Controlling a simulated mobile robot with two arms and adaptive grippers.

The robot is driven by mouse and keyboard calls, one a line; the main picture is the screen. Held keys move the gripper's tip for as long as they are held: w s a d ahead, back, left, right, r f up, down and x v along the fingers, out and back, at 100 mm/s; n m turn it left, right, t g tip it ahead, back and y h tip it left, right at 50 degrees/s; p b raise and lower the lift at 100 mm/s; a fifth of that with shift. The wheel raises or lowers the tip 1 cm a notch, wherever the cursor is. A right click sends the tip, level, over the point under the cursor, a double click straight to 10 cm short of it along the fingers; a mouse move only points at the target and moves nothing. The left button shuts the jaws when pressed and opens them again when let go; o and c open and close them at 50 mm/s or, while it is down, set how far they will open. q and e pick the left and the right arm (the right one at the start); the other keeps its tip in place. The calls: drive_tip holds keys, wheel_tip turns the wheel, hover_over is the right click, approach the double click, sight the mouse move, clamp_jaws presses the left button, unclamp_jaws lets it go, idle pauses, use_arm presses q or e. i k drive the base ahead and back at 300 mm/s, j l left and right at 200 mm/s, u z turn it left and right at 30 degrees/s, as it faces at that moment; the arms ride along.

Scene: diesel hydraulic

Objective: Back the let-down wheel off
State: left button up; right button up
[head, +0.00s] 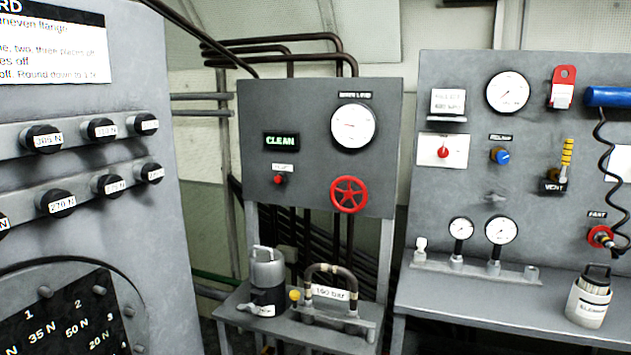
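A red spoked handwheel (349,194), the only wheel in view, is mounted low on the right side of the grey middle panel (255,110). A round white gauge (352,126) sits directly above it; its label is hard to read. A lit green sign (281,141) reading CLEAN and a small red knob (279,179) are to the left of the wheel. Nothing touches the wheel or covers it. Neither of my grippers shows in the head view.
A shelf (340,340) below the wheel holds a grey-and-black canister (267,280) and a hose loop (331,270) tagged 160 bar. A left panel (165,230) with knobs stands nearer. The right panel (460,215) has gauges and a bench (500,302).

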sight(349, 193)
drive_tip(key=i+l+u, duration=0.1)
drive_tip(key=l+u, duration=0.35)
drive_tip(key=l, duration=0.15)
drive_tip(key=l+u, duration=0.4)
drive_tip(key=l, duration=0.2)
